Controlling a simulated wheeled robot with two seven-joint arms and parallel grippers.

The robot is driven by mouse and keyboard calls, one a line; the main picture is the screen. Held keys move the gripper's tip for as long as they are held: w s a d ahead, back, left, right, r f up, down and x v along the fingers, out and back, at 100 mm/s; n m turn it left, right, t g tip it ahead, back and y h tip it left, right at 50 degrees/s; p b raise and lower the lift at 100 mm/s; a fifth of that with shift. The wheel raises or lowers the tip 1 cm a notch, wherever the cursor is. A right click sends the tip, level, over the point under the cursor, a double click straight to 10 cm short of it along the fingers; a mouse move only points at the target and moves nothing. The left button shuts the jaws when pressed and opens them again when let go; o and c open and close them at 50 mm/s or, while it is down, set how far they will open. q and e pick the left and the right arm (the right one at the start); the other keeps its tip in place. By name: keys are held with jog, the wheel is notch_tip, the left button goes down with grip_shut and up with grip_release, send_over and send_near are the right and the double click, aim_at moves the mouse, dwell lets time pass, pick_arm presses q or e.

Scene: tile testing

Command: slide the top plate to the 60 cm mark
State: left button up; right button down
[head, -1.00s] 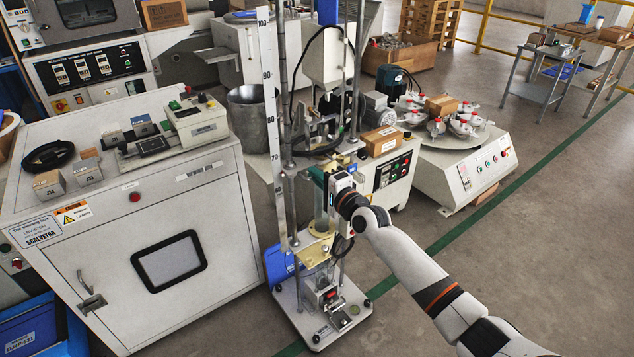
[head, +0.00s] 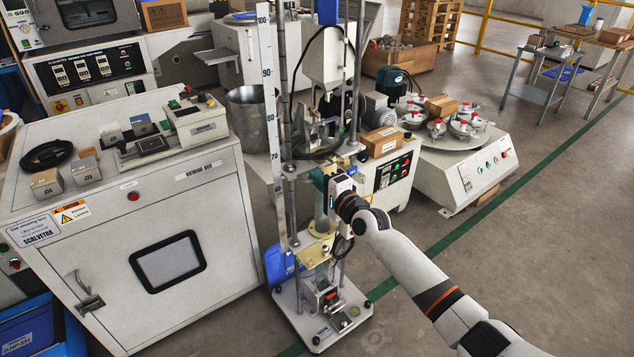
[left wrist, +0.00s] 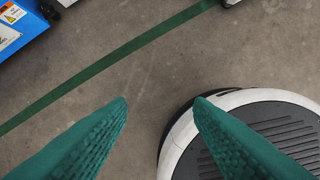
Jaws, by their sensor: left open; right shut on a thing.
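The tall test stand has metal guide rods and a white upright scale (head: 268,90), with readable marks from 100 down to 70. A pale top plate (head: 351,149) spans the rods just below the level of the 70 mark. My right gripper (head: 320,180), with green fingertips, is shut at the stand just under that level. Its own body hides most of what it holds. A beige lower plate (head: 316,252) sits below, above the stand's base (head: 320,325). My left gripper (left wrist: 160,102) is open and empty above bare floor.
A white cabinet (head: 105,240) with small blocks on top stands close left of the stand. A metal bucket (head: 250,120) and a control box (head: 393,172) stand behind it. A round machine (head: 470,160) is to the right. Floor at the front right is clear.

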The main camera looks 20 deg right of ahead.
pick_arm(q)
jog(key=shift+r, duration=0.1)
pick_arm(e)
jog(key=shift+s+a+f, duration=0.1)
jog(key=shift+a+f, duration=0.15)
jog(key=shift+a, duration=0.1)
jog(key=shift+f+b, duration=1.75)
jog(key=shift+b, duration=0.05)
jog(key=c, duration=1.8)
grip_release()
jog(key=shift+c, duration=0.2)
jog(key=shift+o, duration=1.4)
jog(key=shift+a+r, duration=0.15)
pick_arm(q)
jog(key=w+v, duration=0.1)
jog(key=v, duration=1)
jog(key=shift+w+a+t, duration=0.25)
jog(key=shift+t, duration=0.15)
jog(key=shift+r, duration=0.1)
pick_arm(e)
jog(key=shift+d, duration=0.2)
pick_arm(q)
jog(key=shift+d+r, duration=0.1)
jog(key=shift+r, duration=0.05)
